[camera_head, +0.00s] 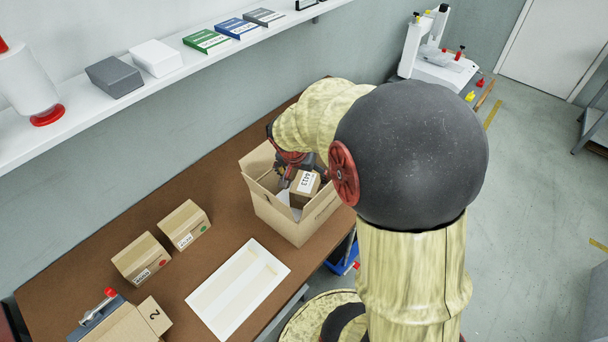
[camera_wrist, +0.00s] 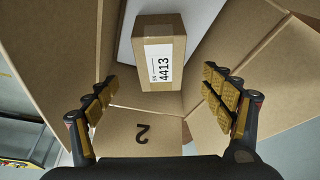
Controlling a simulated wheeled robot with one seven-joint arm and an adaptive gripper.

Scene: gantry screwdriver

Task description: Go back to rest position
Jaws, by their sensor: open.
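My gripper shows in the wrist view (camera_wrist: 160,110) with its two fingers wide apart and nothing between the tips. It points down into an open cardboard box (camera_head: 288,220) on the brown table. A small carton (camera_wrist: 159,58) labelled 4413 lies inside the box, ahead of the fingers and apart from them. The same carton shows in the head view (camera_head: 304,188), beside the gripper, which is partly hidden by my arm. A box flap (camera_wrist: 140,132) marked 2 lies below and between the fingers in the wrist view.
Two small cartons (camera_head: 142,258) (camera_head: 184,224) and a white panel (camera_head: 238,290) lie on the brown table (camera_head: 180,300). Another box (camera_head: 125,325) marked 2 is at the front left. A shelf (camera_head: 90,105) with several small boxes runs along the wall. Open floor (camera_head: 530,180) lies to the right.

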